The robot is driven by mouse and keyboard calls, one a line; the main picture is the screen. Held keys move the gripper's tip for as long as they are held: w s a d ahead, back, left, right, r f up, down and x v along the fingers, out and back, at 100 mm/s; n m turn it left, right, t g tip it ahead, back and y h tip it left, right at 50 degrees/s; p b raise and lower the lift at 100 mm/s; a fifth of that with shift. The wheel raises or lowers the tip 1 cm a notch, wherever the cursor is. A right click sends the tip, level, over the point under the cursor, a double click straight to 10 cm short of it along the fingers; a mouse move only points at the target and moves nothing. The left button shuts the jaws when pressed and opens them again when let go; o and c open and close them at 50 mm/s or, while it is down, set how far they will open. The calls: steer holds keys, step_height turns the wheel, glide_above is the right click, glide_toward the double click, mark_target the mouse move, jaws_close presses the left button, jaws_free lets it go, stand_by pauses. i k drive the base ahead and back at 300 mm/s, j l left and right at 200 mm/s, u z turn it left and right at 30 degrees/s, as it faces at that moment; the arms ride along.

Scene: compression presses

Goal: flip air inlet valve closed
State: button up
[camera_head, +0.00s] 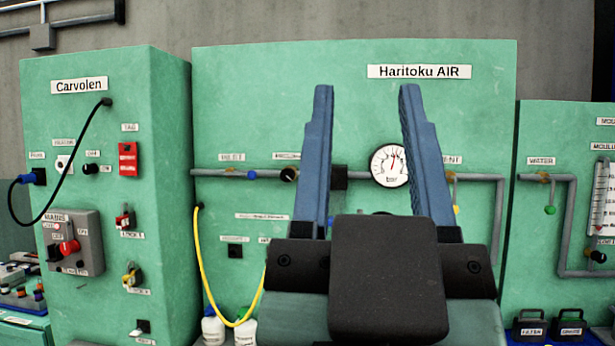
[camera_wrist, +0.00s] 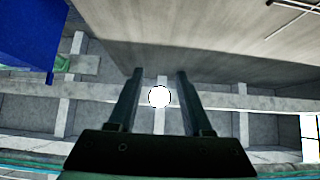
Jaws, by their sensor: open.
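The green Haritoku AIR panel (camera_head: 275,105) stands ahead in the head view. A grey pipe (camera_head: 218,172) runs across it. Under a blurred label (camera_head: 232,157) that seems to read INLET, a small blue valve handle (camera_head: 252,174) sits on the pipe; its exact turn is too small to tell. My gripper (camera_head: 366,90) is open and empty, its blue fingers pointing up in front of the panel, to the right of the blue handle and apart from it. In the wrist view my gripper (camera_wrist: 160,72) faces the ceiling and a round light; the valve is not seen there.
A round pressure gauge (camera_head: 389,165) is partly behind my right finger. A yellow hose (camera_head: 203,270) hangs below the valve. The Carvolen cabinet (camera_head: 120,75) juts out at left. White bottles (camera_head: 213,328) stand low. Another green panel (camera_head: 545,135) with pipes is at right.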

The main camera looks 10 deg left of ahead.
mark_target(252, 175)
steer(key=i+j, duration=0.7)
steer(key=j, duration=0.15)
steer(key=i+j, duration=0.7)
steer(key=j, duration=0.15)
